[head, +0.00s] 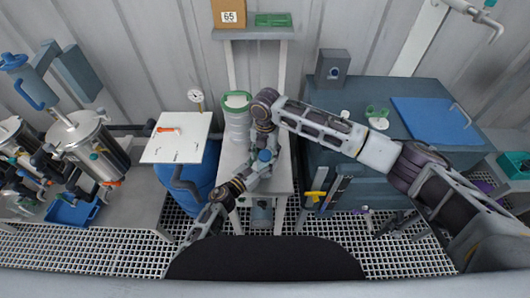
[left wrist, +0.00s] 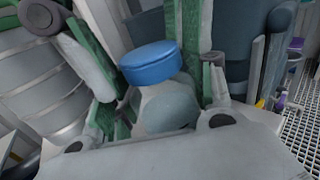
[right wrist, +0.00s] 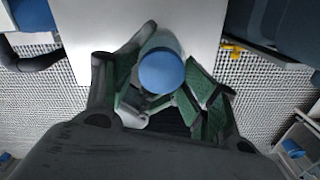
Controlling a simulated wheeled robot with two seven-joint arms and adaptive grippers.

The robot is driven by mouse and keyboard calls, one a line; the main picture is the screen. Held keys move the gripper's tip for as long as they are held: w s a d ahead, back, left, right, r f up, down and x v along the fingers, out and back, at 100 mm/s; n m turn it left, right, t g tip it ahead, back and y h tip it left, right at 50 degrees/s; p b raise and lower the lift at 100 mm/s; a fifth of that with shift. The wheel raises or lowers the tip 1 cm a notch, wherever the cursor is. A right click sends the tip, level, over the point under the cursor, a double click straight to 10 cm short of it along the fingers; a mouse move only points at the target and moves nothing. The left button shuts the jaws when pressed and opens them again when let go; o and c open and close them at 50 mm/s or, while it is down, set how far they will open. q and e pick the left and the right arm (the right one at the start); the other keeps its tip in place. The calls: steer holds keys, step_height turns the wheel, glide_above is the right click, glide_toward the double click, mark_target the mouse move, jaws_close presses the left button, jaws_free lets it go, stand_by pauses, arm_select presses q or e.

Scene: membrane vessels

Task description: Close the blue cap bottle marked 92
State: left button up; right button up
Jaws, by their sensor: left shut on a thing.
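The blue cap bottle (left wrist: 167,108) has a pale grey body, and no number on it is readable. Its blue cap (left wrist: 150,62) sits at its top; I cannot tell how tightly. My left gripper (head: 250,172) is shut on the bottle's body above the narrow white table. My right gripper (head: 265,145) reaches down from above at the same place. In the right wrist view its green-padded fingers stand apart on both sides of the cap (right wrist: 161,73), and I see no clear grip on it. In the head view the cap (head: 264,156) is partly hidden between both grippers.
A white canister with a green rim (head: 237,101) stands close behind the left gripper. A blue drum with a white board (head: 180,138) is to the left. A dark bench (head: 385,95) with a blue mat is to the right.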

steer(key=shift+d+f, duration=0.4)
steer(key=shift+f, duration=0.15)
steer(key=shift+o, duration=1.2)
steer(key=shift+w+a+r+n, duration=0.1)
steer(key=shift+a+r+n, duration=0.05)
steer(key=shift+r+n, duration=0.9)
steer(key=shift+w+a+r+n, duration=0.1)
steer(key=shift+r+n, duration=0.75)
steer(key=shift+n, duration=0.4)
step_height(320, 180, up, 2)
steer(key=n, duration=0.3)
steer(key=shift+r, duration=0.15)
steer(key=shift+r+n, duration=0.7)
steer(key=shift+n, duration=0.5)
steer(key=shift+r+n, duration=0.7)
steer(key=shift+n, duration=0.5)
steer(key=shift+f, duration=4)
